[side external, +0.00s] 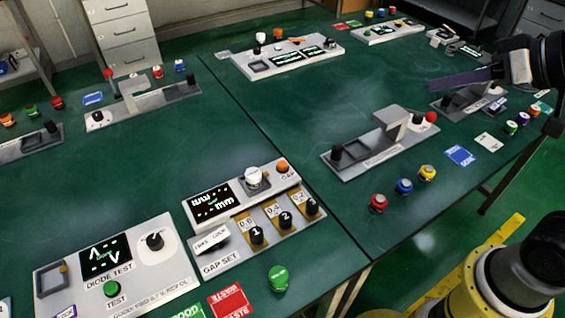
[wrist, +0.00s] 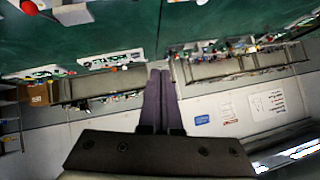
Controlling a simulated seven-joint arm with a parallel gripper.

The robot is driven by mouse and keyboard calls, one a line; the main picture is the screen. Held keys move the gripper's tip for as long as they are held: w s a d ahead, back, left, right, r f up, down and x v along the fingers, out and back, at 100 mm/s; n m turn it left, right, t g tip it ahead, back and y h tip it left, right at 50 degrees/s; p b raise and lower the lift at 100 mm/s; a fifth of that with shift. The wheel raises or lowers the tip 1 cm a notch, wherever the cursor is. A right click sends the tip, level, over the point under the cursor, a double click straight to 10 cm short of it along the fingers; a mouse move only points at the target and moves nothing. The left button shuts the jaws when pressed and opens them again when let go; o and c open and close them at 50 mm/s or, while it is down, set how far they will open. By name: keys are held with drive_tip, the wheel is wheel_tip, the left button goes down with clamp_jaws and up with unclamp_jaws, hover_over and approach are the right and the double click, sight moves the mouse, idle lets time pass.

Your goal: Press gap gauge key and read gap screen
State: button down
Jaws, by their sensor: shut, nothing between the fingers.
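The gap station is a pale panel marked GAP SET (side external: 219,266) at the front middle of the side view. Its gap screen (side external: 212,202) is dark with lit characters; "mm" shows, but I cannot read a value. An orange key (side external: 281,167) sits at its right end, by a small label that seems to read GAP. A white round knob (side external: 253,176) stands between screen and key. My gripper (side external: 432,87) is at the upper right, high and far from this panel. Its purple fingers are together and empty, also in the wrist view (wrist: 160,74).
The diode test panel (side external: 115,270) is left of the gap station. Black numbered knobs (side external: 256,235) and a loose green button (side external: 278,278) are near its front. A grey bracket fixture (side external: 380,145) and coloured buttons (side external: 404,187) lie right. Open green table lies behind.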

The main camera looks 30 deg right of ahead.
drive_tip(key=w+a+r+m+t, duration=0.2)
drive_tip(key=w+a+r+m, duration=0.1)
drive_tip(key=w, duration=0.8)
drive_tip(key=m+g+h, duration=0.2)
drive_tip(key=m+g, duration=0.1)
drive_tip(key=m, duration=0.1)
hover_over(285, 167)
wheel_tip(285, 167, down, 22)
drive_tip(key=shift+f, duration=0.15)
drive_tip(key=shift+f, duration=4.35)
drive_tip(key=shift+f, duration=0.4)
